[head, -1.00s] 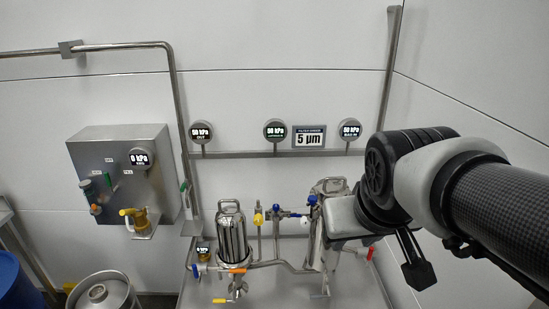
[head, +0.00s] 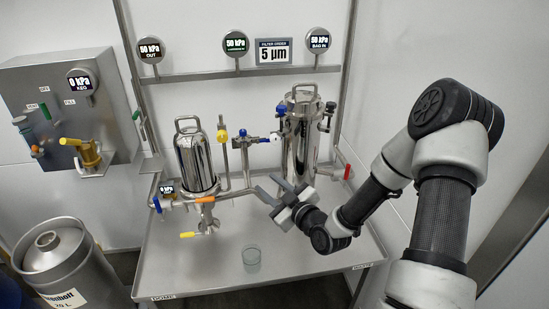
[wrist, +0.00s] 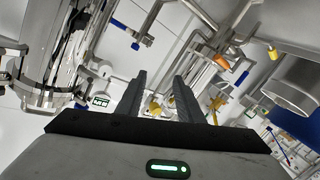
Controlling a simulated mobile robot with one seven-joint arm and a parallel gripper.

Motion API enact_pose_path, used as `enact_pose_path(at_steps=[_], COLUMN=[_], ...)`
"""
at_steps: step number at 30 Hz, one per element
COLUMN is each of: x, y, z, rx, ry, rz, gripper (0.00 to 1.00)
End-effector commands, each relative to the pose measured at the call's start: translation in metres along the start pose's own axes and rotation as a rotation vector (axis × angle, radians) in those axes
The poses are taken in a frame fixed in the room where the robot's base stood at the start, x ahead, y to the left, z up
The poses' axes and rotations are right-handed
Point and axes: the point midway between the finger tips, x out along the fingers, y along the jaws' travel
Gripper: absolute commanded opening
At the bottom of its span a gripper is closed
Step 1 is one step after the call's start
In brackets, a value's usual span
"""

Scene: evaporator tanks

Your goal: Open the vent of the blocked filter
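Two steel filters stand at the bench. The left one is a polished domed housing (head: 196,160) with a yellow handle (head: 222,135) beside its top. The right one is a taller cylinder (head: 300,140) with blue-handled valves (head: 281,110) near its top. The gauges over the bench read 50 kPa, so I cannot tell which filter is blocked. My gripper (head: 270,188) is open and empty, low in front of the right filter and apart from it. In the wrist view its fingers (wrist: 159,82) are spread, with a large steel housing (wrist: 50,60) at the left.
A red handle (head: 347,171) sticks out right of the right filter. Orange (head: 206,199) and yellow (head: 188,235) handles sit below the left filter. A keg (head: 70,262) stands at the left. The bench front is mostly clear.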

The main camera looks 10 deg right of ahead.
Motion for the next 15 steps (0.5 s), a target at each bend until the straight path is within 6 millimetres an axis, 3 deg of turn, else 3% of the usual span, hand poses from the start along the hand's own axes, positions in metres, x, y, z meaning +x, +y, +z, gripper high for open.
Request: enact_pose_path(at_steps=[1,10,15], x=[-0.003,-0.045,-0.048], y=[-0.007,0.021,0.029], z=[0.022,0.037,0.035], rx=[0.036,0.116,0.120], ry=[0.074,0.352,0.378], rz=[0.062,0.430,0.479], gripper=[0.34,0.34,0.34])
